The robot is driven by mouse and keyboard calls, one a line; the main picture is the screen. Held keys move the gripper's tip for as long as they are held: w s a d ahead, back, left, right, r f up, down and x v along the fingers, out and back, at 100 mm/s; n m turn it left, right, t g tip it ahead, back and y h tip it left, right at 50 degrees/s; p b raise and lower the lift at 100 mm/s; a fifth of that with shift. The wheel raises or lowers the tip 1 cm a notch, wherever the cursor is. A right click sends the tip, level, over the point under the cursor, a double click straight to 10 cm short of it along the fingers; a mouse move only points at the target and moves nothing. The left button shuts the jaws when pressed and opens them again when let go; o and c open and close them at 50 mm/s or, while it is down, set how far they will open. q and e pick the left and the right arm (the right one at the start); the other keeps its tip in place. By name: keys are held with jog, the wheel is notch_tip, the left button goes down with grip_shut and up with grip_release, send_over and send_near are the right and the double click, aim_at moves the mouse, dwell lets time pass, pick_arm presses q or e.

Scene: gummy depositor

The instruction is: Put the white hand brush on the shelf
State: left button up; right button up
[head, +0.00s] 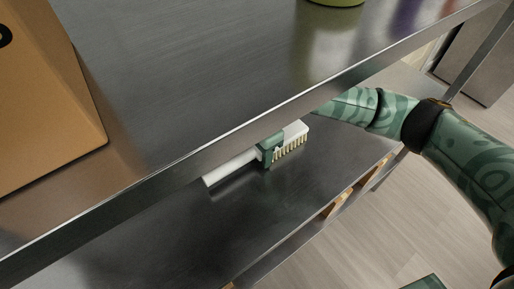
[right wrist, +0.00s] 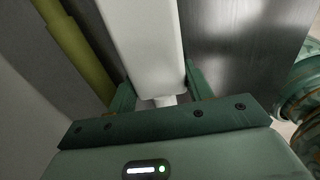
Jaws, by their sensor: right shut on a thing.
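The white hand brush (head: 232,167) is at the lower steel shelf (head: 290,190), just under the front edge of the upper steel surface in the head view. Its pale bristles (head: 290,148) face the front right. My right gripper (head: 269,150) is shut around the middle of the brush, between handle and head. I cannot tell whether the brush touches the shelf. In the right wrist view the white brush (right wrist: 143,45) lies between the two green fingers (right wrist: 158,90). My left gripper is not in view.
The upper steel surface (head: 200,70) overhangs the lower shelf and hides its back part. A cardboard box (head: 45,100) stands on it at the left, and a green round object (head: 335,2) at the top. The lower shelf is clear in front of the brush. A yellow-green thing (right wrist: 75,45) shows beside the right gripper.

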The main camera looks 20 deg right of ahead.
jog(key=o, duration=1)
jog(key=shift+c, duration=0.2)
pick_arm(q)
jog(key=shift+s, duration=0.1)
pick_arm(e)
notch_tip(320, 180, up, 8)
jog(key=p, duration=0.5)
jog(key=shift+f, duration=0.25)
jog(key=shift+r, duration=0.15)
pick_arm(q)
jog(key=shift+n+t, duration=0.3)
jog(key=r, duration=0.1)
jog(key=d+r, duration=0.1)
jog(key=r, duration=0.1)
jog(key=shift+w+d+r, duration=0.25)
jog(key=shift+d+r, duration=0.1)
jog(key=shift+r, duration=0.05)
